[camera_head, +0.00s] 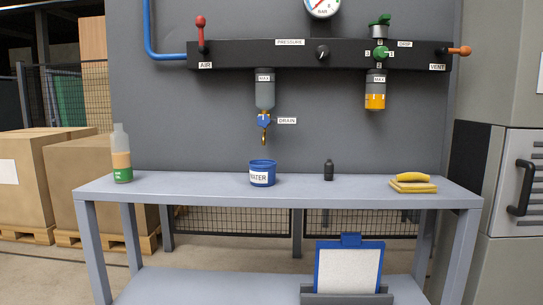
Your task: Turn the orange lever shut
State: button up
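The orange lever (460,50) is at the right end of the black manifold bar (335,54), beside the VENT label (437,67). Its handle points sideways to the right, roughly level, with a rounded tip. My gripper is not in view, and no part of my arm shows.
A red lever (201,33) stands upright at the bar's AIR end. A green knob (380,53) and a gauge (322,7) are nearby. The grey table (325,185) below holds a bottle (121,150), a blue WATER cup (262,174) and yellow cloths (413,185). A cabinet (515,180) stands right.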

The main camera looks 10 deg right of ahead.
aim_at(465, 51)
jog(key=z, duration=1.35)
